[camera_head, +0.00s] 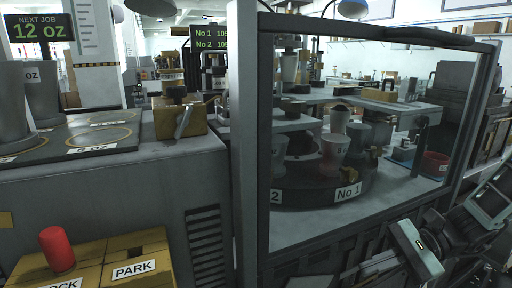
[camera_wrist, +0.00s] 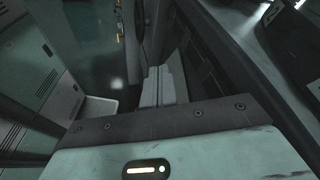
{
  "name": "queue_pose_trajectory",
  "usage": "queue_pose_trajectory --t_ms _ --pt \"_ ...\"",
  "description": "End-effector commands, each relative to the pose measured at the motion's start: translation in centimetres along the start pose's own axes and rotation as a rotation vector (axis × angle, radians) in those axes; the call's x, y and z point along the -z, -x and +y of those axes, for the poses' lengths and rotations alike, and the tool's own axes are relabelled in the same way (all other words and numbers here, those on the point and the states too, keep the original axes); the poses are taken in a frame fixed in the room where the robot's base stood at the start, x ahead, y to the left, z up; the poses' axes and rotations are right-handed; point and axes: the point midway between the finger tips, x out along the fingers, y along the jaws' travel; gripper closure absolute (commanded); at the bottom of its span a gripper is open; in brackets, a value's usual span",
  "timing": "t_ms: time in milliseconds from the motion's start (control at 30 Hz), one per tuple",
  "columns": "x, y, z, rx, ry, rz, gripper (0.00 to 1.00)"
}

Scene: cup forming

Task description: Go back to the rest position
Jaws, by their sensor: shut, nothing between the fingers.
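My gripper (camera_wrist: 162,76) shows in the wrist view beyond the pale hand housing with its small lit strip. Its two grey fingers are together with nothing between them. In the head view, my folded arm and pale hand are at the lower right, in front of the glazed machine (camera_head: 365,130) and low beside its front. The fingers cannot be made out clearly there. The hand is apart from the cups and holds nothing.
Behind the glass, cups stand on a dark round table (camera_head: 315,190) marked No 1 and 2. The wrist view shows open floor (camera_wrist: 95,60).

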Motion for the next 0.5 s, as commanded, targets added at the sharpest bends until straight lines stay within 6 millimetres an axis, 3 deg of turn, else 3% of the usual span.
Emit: queue_pose_trajectory --t_ms 33,200,500 --pt "-1.9 -1.7 0.8 -0.13 0.075 0.027 1.0" --pt "-5.7 -5.2 4.4 -0.503 0.334 0.116 1.0" --pt "-11.3 -7.3 8.3 -1.025 0.917 0.26 1.0"
